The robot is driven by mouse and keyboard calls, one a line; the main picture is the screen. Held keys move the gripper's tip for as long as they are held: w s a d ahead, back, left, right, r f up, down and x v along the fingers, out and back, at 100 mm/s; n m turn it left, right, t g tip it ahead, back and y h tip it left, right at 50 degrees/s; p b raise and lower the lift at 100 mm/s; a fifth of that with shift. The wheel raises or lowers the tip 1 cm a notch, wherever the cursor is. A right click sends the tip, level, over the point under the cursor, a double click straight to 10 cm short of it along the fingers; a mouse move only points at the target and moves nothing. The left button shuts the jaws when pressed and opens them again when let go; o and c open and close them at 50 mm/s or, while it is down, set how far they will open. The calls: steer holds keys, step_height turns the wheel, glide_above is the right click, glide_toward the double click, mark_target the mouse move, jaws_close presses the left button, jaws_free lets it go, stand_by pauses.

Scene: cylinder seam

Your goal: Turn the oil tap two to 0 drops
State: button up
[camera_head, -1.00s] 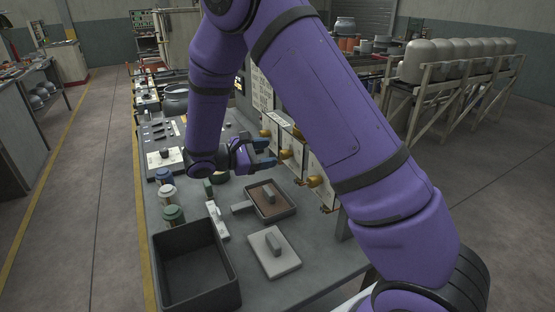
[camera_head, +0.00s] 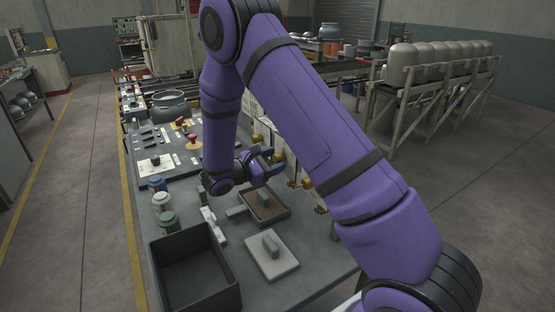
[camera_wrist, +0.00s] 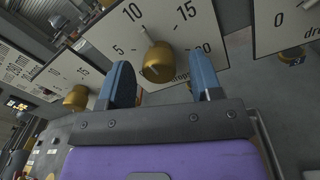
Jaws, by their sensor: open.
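My gripper (camera_wrist: 162,82) is open, with one blue finger on each side of a brass tap knob (camera_wrist: 157,68) in the wrist view. The knob sits on a white dial plate (camera_wrist: 105,32) marked 5, 10, 15, 20 and "drops". Its pale pointer aims up between the 10 and the 15. The fingers look apart from the knob; contact cannot be told. In the head view my gripper (camera_head: 272,161) is at the middle of the row of brass taps, and my arm hides part of the panels. Which tap is numbered two is not readable.
Neighbouring brass knobs are at left (camera_wrist: 76,97) and right (camera_wrist: 292,54) in the wrist view. Below my gripper on the bench are a brown-filled tray (camera_head: 283,215), a grey block on a plate (camera_head: 285,268), lidded jars (camera_head: 162,202) and a black bin (camera_head: 232,290).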

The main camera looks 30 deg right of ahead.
steer(key=shift+d, duration=0.9)
steer(key=c, duration=0.9)
steer(key=shift+n, duration=0.3)
